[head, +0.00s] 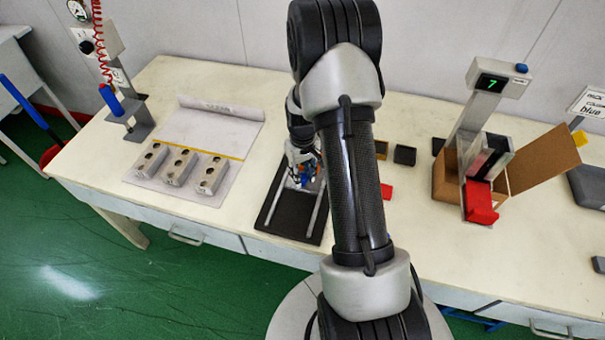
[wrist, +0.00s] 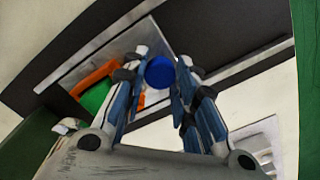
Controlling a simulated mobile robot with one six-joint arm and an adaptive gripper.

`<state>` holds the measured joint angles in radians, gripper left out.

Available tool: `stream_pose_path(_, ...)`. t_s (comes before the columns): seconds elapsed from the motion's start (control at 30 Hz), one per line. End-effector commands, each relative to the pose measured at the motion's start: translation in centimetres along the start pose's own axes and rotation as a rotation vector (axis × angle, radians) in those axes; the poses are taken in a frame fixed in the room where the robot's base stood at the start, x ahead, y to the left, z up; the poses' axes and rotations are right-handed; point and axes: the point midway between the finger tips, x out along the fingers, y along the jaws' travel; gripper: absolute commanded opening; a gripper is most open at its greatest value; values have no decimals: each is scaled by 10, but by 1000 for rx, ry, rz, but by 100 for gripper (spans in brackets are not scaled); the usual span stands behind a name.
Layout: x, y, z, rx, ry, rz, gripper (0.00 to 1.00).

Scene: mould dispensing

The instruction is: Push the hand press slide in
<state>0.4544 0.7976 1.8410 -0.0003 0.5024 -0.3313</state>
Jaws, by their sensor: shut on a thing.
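The hand press has a dark base (head: 266,215) with two pale rails, and it lies on the table in front of my arm. Its far part is hidden behind my gripper and arm. My gripper (head: 304,168) is over the far part of the press; in the wrist view its two fingers (wrist: 164,82) are shut on a round blue knob (wrist: 160,72). A pale metal plate (wrist: 75,72) lies beyond the knob, with an orange-edged green piece (wrist: 97,93) left of it. I cannot tell how far in the slide is.
Three grey moulds (head: 180,167) stand on a mat (head: 195,187) at left, near a dispenser stand (head: 120,75) with a red coiled hose. At right are small dark trays (head: 405,155), a red block (head: 386,191), and a stand showing 7 (head: 491,83) by an open cardboard box (head: 446,184).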

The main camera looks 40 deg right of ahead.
Motion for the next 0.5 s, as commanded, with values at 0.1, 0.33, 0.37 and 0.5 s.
stream_pose_path(0.1, 0, 0, 0, 0, 0, 0, 33)
stream_pose_path(0.33, 0, 0, 0, 0, 0, 0, 47)
stream_pose_path(0.37, 0, 0, 0, 0, 0, 0, 47)
stream_pose_path(0.5, 0, 0, 0, 0, 0, 0, 47)
